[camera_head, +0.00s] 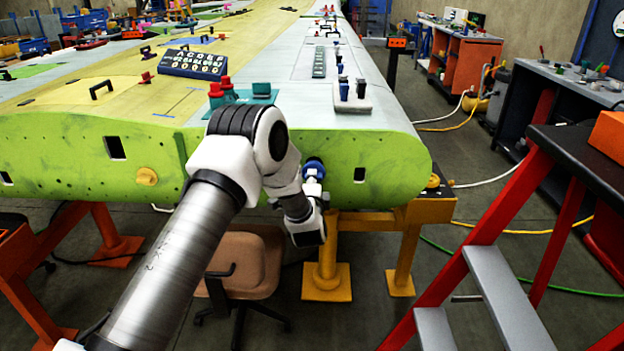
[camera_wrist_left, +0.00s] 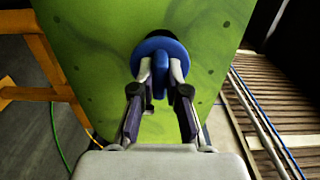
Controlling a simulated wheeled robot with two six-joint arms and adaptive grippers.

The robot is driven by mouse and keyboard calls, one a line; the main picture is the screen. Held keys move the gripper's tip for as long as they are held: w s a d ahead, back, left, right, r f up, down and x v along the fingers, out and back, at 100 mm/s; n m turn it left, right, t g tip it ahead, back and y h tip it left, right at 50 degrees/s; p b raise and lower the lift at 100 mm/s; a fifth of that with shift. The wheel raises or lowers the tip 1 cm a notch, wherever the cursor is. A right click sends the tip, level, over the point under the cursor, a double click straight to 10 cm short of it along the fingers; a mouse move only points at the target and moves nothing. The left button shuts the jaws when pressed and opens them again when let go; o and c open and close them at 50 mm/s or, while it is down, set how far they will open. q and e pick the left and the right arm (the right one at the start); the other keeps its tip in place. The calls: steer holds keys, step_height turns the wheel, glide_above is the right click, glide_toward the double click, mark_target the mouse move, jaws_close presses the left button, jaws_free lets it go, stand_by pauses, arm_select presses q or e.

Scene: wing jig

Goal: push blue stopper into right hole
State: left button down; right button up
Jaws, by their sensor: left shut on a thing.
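The blue stopper (camera_head: 314,168) is at the green end face of the wing (camera_head: 392,158), right of centre in the head view. My left gripper (camera_head: 312,184) is shut on it. In the left wrist view, both fingertips (camera_wrist_left: 159,72) pinch the grip of the blue stopper (camera_wrist_left: 160,48), and its round flange lies against or very close to the green face. A yellow stopper (camera_head: 147,176) sits in the face further left. My right gripper is not in view.
Yellow jig legs (camera_head: 326,262) and a brown chair (camera_head: 252,262) stand below. A red stepladder (camera_head: 480,245) is at right. Several small parts lie on the wing top.

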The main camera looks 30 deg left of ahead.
arm_select(q)
steer(key=shift+w+a, duration=0.15)
steer(key=shift+w, duration=0.05)
steer(key=shift+b+x, duration=0.4)
steer(key=shift+x, duration=1.5)
steer(key=c, duration=1.1)
jaws_free()
steer(key=v, duration=1.2)
